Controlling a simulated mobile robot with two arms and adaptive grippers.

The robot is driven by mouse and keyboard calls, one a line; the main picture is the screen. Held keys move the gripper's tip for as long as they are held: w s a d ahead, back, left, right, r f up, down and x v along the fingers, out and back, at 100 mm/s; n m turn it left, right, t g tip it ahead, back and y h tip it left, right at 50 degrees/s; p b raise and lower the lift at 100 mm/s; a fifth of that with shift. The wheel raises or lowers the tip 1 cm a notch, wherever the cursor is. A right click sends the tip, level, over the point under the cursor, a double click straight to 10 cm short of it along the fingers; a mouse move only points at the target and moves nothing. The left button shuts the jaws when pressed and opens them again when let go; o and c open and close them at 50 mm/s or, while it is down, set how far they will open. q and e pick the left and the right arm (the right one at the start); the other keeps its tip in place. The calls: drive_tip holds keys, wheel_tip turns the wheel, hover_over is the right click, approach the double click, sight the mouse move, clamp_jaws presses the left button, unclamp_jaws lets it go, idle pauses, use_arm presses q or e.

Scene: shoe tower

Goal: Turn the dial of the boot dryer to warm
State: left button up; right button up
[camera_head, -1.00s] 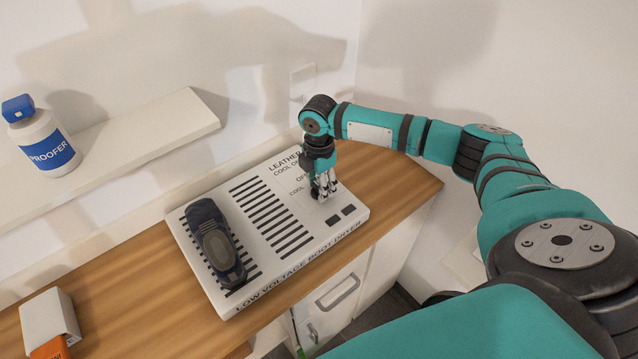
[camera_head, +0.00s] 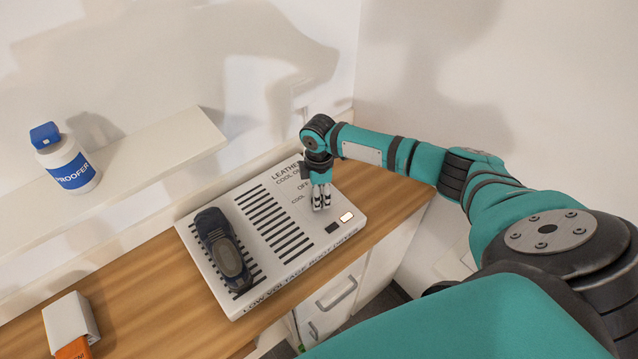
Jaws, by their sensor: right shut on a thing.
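The boot dryer (camera_head: 207,262) is a flat white slab with black vent slots, lying on the wooden counter. Its front edge reads "LOW VOLTAGE BOOT DRYER". Words such as "LEATHER", "COOL" and "OFF" show near its back right. My right gripper (camera_head: 321,203) points down over this right part and is shut on the dial, which the fingers hide. The dial's setting cannot be read. Two small rectangles sit by the right front corner: one is dark (camera_head: 331,228), the other (camera_head: 347,217) is bright cream. My left gripper is not in view.
A dark shoe (camera_head: 225,250) lies on the dryer's left part. A white "PROOFER" bottle (camera_head: 68,165) with a blue cap stands on the white shelf (camera_head: 150,160). A white and orange box (camera_head: 70,318) is at the counter's front left. Bare counter (camera_head: 150,285) lies left of the dryer.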

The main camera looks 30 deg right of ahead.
drive_tip(key=m+p, duration=0.2)
drive_tip(key=m, duration=0.1)
drive_tip(key=shift+r+p, duration=0.2)
drive_tip(key=shift+p, duration=0.1)
drive_tip(key=shift+f+m+p, duration=0.1)
drive_tip(key=shift+m+p, duration=0.45)
drive_tip(key=shift+m, duration=0.25)
drive_tip(key=o, duration=1.2)
drive_tip(key=shift+c, duration=0.2)
wheel_tip(320, 180, up, 12)
